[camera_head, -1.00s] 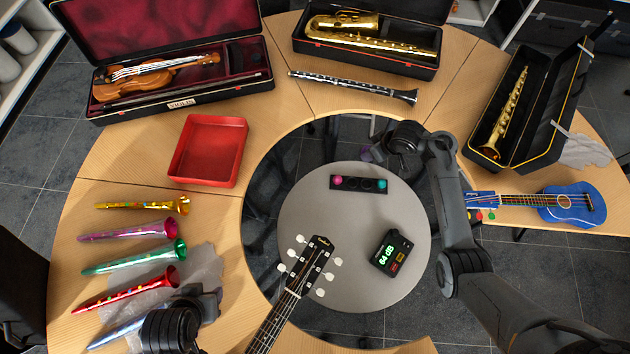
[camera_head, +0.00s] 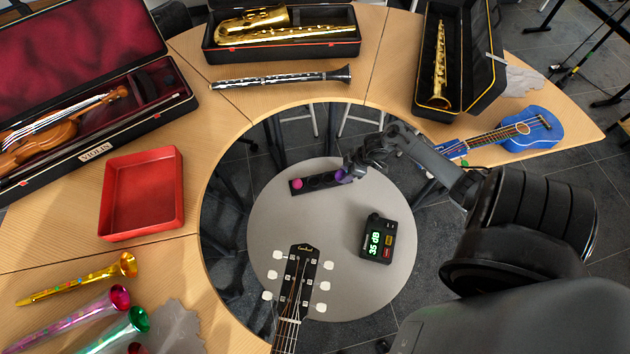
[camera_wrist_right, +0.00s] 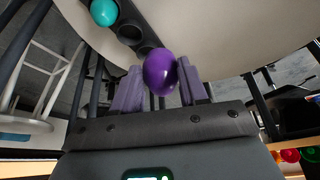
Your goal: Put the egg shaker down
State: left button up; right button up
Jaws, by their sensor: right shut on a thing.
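The purple egg shaker (camera_head: 341,176) is held at the tips of my right gripper (camera_head: 350,170), near the right part of the dark egg rack (camera_head: 312,185). In the right wrist view, the purple egg (camera_wrist_right: 159,73) sits between the two fingers of the gripper (camera_wrist_right: 160,85). A pink egg (camera_head: 296,184) sits at the rack's left end. The right wrist view shows a teal egg (camera_wrist_right: 103,12) in the rack and empty round cups (camera_wrist_right: 130,34) beside it. I cannot tell whether the purple egg touches the rack. My left gripper is out of view.
The rack stands on a round grey table (camera_head: 290,225). A sound meter (camera_head: 377,240) reads 35 dB there, and a guitar headstock (camera_head: 298,285) reaches over the front. A red tray (camera_head: 142,193), a clarinet (camera_head: 280,80) and a blue ukulele (camera_head: 528,130) lie on the surrounding ring desk.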

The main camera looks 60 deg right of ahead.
pick_arm(q)
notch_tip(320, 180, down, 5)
jog(key=b, duration=0.4)
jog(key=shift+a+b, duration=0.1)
jog(key=shift+b, duration=0.2)
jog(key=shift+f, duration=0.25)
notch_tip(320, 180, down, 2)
jog(key=b, duration=0.2)
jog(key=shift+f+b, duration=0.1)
jog(key=shift+b, duration=0.2)
pick_arm(e)
jog(key=w+f, duration=0.6)
jog(key=w, duration=0.1)
jog(key=w+a+f, duration=0.1)
jog(key=w+f, duration=0.2)
jog(key=f, duration=0.1)
jog(key=shift+w, duration=0.35)
jog(key=shift+f, duration=0.1)
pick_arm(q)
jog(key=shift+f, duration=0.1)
pick_arm(e)
jog(key=shift+f, duration=0.15)
pick_arm(q)
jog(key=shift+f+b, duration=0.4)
jog(key=shift+b, duration=0.1)
pick_arm(e)
jog(key=shift+f, duration=0.5)
jog(key=o, duration=1)
jog(key=shift+o, duration=0.2)
